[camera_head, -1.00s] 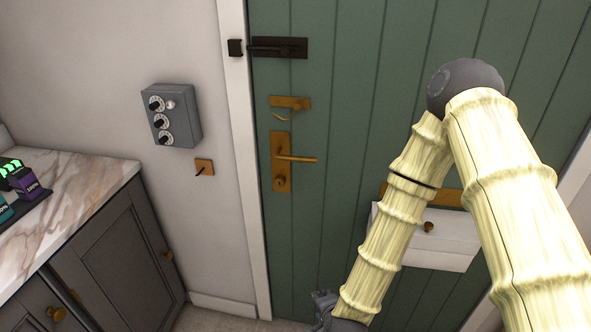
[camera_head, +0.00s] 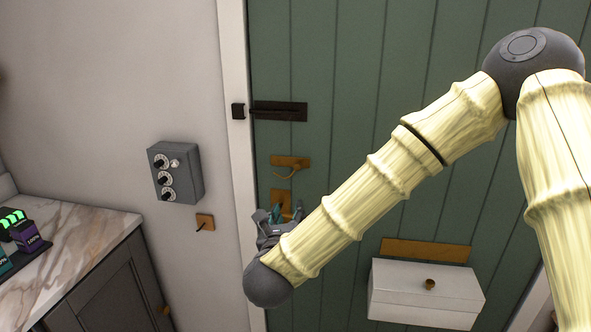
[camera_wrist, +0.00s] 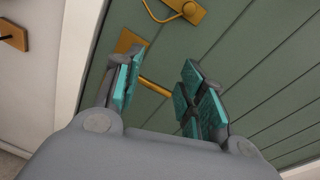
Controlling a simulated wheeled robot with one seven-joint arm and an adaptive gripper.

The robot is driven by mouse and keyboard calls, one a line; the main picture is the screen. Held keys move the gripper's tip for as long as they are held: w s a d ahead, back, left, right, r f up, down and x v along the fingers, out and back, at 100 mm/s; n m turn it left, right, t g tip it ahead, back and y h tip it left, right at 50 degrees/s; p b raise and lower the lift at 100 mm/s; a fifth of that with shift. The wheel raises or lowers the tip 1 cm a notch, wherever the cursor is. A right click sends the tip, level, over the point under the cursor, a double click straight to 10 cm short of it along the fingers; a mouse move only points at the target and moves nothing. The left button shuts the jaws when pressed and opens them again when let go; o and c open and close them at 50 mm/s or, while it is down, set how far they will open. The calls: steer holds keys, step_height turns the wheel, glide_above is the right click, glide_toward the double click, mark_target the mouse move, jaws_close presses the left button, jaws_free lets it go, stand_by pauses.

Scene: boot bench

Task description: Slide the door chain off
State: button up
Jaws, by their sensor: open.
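The door chain's brass plate (camera_head: 290,161) is on the green door, with a thin brass loop hanging below it. It shows at the top of the wrist view (camera_wrist: 190,12), the loop curving to its left. My gripper (camera_head: 278,212) is open and empty, below the chain plate and in front of the brass door handle plate (camera_head: 281,195). In the wrist view my gripper (camera_wrist: 158,88) has its teal-padded fingers spread, with the handle lever (camera_wrist: 155,86) showing between them. I cannot tell whether they touch it. The chain is apart from the fingers.
A dark bolt (camera_head: 280,111) sits above the chain plate. A grey dial box (camera_head: 175,172) and a small brass plate with a dark hook (camera_head: 205,222) are on the left wall. A white box (camera_head: 425,292) is at the lower right. A marble counter (camera_head: 75,235) stands left.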

mark_target(297, 168)
step_height(297, 168, up, 7)
steer(key=m+h, duration=0.1)
steer(key=m, duration=0.3)
steer(key=shift+t, duration=0.4)
steer(key=w+p, duration=0.1)
steer(key=w, duration=0.2)
steer(key=w+d+p, duration=0.1)
steer(key=w, duration=0.1)
steer(key=w+p, duration=0.1)
steer(key=w, duration=0.2)
steer(key=shift+w+d+p, duration=0.2)
steer(key=shift+w+p, duration=0.1)
steer(key=shift+w+d+f, duration=0.15)
steer(key=shift+w+d, duration=0.05)
steer(key=shift+w, duration=0.75)
steer(key=shift+c, duration=0.2)
jaws_close()
